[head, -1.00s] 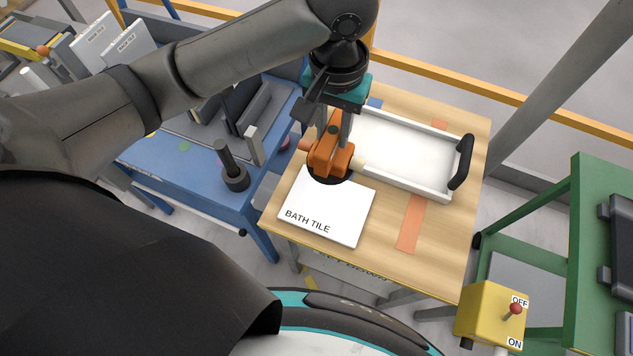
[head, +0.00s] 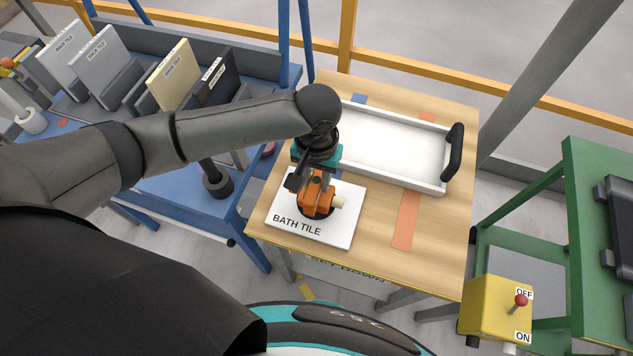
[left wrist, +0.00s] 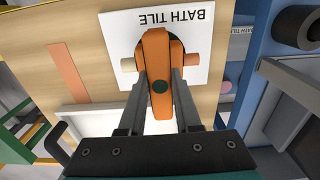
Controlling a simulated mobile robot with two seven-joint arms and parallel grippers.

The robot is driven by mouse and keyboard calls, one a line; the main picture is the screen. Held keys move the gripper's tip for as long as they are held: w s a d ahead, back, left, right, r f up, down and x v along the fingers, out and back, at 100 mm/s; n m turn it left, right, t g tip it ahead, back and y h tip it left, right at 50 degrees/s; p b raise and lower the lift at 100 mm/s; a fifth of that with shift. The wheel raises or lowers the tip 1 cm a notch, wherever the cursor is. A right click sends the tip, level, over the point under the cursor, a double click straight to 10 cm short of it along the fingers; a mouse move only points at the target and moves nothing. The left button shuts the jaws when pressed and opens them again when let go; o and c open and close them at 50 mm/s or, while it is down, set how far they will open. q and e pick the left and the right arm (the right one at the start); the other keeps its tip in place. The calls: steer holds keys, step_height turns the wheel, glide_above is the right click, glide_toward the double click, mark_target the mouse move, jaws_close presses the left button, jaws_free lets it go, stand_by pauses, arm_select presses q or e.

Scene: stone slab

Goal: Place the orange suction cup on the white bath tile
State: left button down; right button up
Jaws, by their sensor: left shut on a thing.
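The white bath tile (head: 341,227), lettered BATH TILE, lies flat on the wooden table. My left gripper (head: 317,184) is above it, shut on the orange suction cup (head: 318,197). The cup is upright over the middle of the tile, its dark round base at or very close to the tile's surface; I cannot tell whether it touches. In the left wrist view, the fingers (left wrist: 160,88) grip both sides of the orange body (left wrist: 156,60), with the tile (left wrist: 117,28) behind it. My right gripper is not in view.
A white tray (head: 395,150) with black handles sits behind the tile on the wooden table (head: 446,222). A blue bench (head: 233,220) with upright tiles (head: 174,74) and a dark suction cup (head: 216,182) is at left. A yellow switch box (head: 495,312) is at lower right.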

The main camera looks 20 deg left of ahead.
arm_select(q)
steer(key=shift+f, duration=0.65)
steer(key=c, duration=0.6)
jaws_free()
steer(key=shift+f, duration=0.15)
step_height(320, 180, up, 12)
steer(key=p, duration=0.3)
steer(key=shift+r, duration=0.2)
